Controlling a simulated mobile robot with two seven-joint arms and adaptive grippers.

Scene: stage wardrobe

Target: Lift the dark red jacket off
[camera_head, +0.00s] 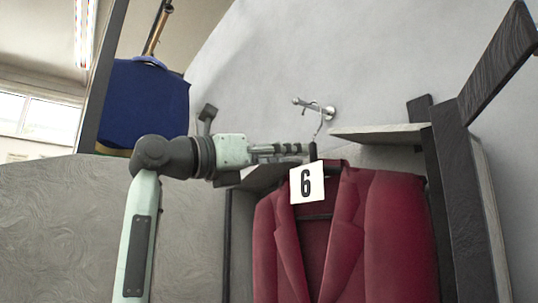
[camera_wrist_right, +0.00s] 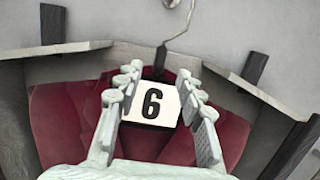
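The dark red jacket (camera_head: 385,235) hangs on a dark hanger whose metal hook (camera_head: 320,122) goes up to a wall peg (camera_head: 312,106). A white card with a 6 (camera_head: 307,183) hangs at its collar. My right gripper (camera_head: 300,149) reaches in from the left, level with the hanger's dark neck (camera_head: 313,152). In the right wrist view the right gripper (camera_wrist_right: 160,72) is open, with the card and neck showing between its fingers; I cannot tell whether it touches them. My left gripper is not in view.
A grey shelf (camera_head: 380,132) juts out right of the peg. Dark wooden posts (camera_head: 455,200) stand close along the jacket's right side. A blue garment (camera_head: 145,105) hangs at the upper left behind my arm. Plain wall lies above the peg.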

